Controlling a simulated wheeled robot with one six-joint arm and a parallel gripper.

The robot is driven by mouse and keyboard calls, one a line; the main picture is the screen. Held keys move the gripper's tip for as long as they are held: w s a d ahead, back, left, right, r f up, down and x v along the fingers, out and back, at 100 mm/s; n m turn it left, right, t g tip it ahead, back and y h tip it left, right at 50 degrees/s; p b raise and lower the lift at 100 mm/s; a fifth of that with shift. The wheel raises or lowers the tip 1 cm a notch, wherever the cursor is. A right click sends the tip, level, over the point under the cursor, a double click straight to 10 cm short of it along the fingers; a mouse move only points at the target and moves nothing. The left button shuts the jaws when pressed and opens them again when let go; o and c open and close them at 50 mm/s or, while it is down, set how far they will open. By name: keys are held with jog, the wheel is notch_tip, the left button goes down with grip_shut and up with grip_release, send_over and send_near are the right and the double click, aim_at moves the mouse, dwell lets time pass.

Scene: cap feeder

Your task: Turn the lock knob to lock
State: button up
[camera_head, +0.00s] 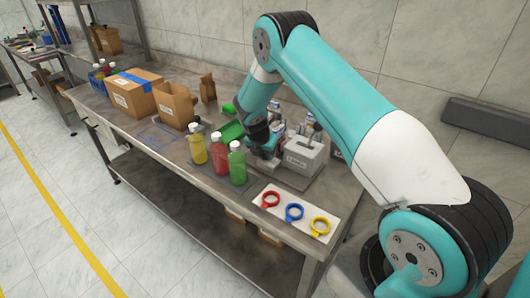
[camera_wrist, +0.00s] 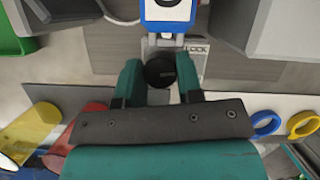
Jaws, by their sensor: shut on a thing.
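My gripper (camera_wrist: 160,84) is shut on a round black lock knob (camera_wrist: 160,70), with one teal finger on each side of it in the wrist view. A label with the letters "LOCK" (camera_wrist: 197,47) shows just beyond the knob to the right. The knob's pointer direction cannot be made out. In the head view my gripper (camera_head: 263,160) is low at the grey cap feeder (camera_head: 301,158), and the arm hides the knob there.
Yellow (camera_head: 197,147), red (camera_head: 220,157) and green (camera_head: 237,165) bottles stand left of my gripper. A white board (camera_head: 276,213) with red, blue and yellow rings lies at the front right. Cardboard boxes (camera_head: 135,97) stand at the far left.

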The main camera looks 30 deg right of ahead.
dwell(0.3)
jog(key=o, duration=0.9)
jog(key=b+v, duration=0.3)
jog(key=v, duration=1.4)
jog(key=shift+s+r, duration=0.1)
jog(key=shift+r, duration=0.1)
